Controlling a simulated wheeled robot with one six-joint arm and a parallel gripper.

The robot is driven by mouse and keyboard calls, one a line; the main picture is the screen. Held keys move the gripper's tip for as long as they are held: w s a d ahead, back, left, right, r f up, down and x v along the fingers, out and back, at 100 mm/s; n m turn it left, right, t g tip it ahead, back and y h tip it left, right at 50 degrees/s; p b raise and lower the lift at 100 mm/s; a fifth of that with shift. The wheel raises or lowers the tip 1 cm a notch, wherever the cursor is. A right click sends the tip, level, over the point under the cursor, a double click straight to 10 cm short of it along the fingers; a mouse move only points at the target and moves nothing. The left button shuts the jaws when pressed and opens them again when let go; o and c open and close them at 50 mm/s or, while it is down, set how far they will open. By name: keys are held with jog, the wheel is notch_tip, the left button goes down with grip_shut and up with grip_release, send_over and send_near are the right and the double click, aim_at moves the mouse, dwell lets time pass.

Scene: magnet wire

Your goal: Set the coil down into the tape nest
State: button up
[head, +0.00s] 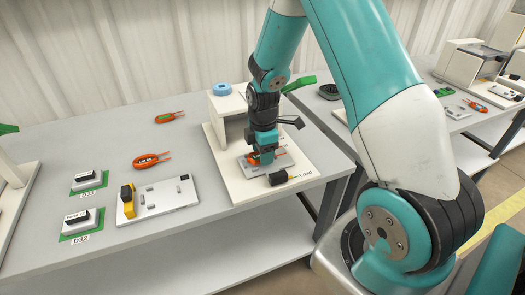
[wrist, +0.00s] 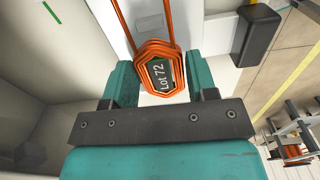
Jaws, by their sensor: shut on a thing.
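The orange coil (wrist: 160,72), tagged "Lot 72", is between the fingers of my gripper (wrist: 160,88) in the wrist view. Its two long leads run up the picture over a pale plate (wrist: 185,35). In the head view my gripper (head: 264,158) is low over a small pale plate (head: 247,168) on the white station base marked "Load" (head: 308,187); a bit of the orange coil (head: 254,160) shows there. I take this plate as the tape nest, though no label confirms it. I cannot tell whether the coil touches the plate.
A white stand with a blue ring (head: 221,89) rises behind my gripper. A black block (head: 278,178) sits in front, and a dark lever (head: 290,122) is to the right.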

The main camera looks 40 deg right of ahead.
jog(key=shift+f, duration=0.45)
jog(key=o, duration=1.1)
jog(key=shift+c, duration=0.2)
jog(key=shift+r, duration=0.1)
notch_tip(320, 180, up, 5)
jog(key=p, duration=0.4)
notch_tip(320, 180, up, 17)
jog(key=shift+r+p, duration=0.15)
jog(key=shift+p, duration=0.2)
